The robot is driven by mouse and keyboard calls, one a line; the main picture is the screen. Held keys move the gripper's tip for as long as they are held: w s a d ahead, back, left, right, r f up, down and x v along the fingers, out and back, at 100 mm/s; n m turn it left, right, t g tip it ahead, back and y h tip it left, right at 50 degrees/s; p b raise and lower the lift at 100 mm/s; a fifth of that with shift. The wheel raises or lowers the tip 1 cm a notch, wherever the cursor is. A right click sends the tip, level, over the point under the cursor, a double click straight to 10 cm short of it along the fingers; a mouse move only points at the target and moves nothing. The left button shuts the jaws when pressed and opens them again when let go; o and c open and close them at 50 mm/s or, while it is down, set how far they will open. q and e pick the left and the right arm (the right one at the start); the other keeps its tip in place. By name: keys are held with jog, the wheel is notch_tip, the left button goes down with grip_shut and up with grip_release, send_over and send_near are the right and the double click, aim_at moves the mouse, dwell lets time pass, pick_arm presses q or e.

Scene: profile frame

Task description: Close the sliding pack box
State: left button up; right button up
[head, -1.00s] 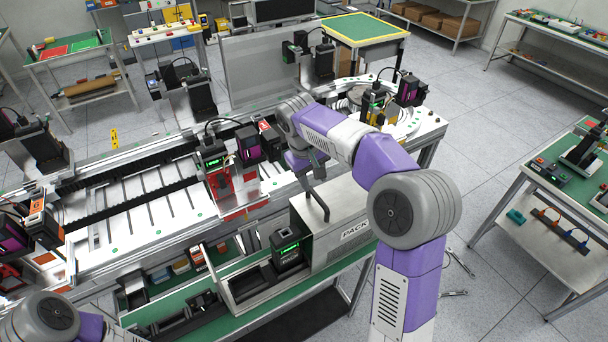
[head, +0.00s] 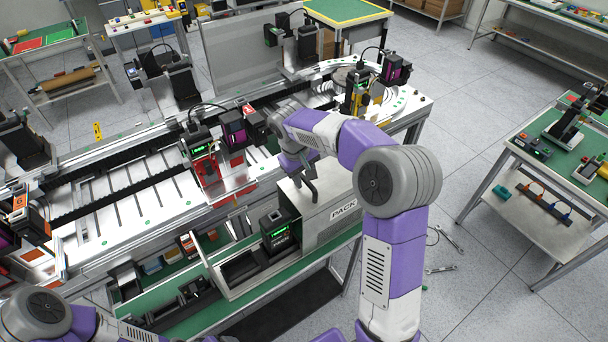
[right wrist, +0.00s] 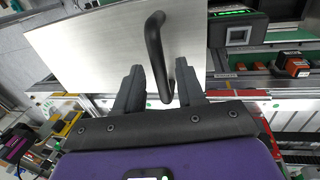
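The pack box (head: 330,207) is a silver sliding cover marked PACK on the green bench. It is open: its tray (head: 240,291) sticks out to the left, with a black device with a green display (head: 279,237) standing at the cover's edge. A black bent handle (head: 311,190) rises from the cover. My right gripper (head: 295,163) is at the handle. In the right wrist view my right gripper (right wrist: 160,82) is open, its fingers apart on either side of the handle (right wrist: 156,50), which lies nearer the right finger. Contact cannot be told. My left gripper is out of view.
A conveyor line (head: 130,205) with several black devices runs behind the bench. Small bins with parts (head: 160,262) lie left of the tray. A side table (head: 565,160) stands at the right, with open floor between.

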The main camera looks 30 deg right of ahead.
grip_shut()
jog(key=s+a+p, duration=0.1)
jog(key=s+a, duration=0.1)
jog(key=a, duration=2.5)
jog(key=shift+o, duration=0.6)
grip_release()
jog(key=shift+d, duration=0.15)
notch_tip(320, 180, up, 8)
jog(key=a, duration=0.1)
jog(key=shift+a+f, duration=0.2)
jog(key=shift+a, duration=0.05)
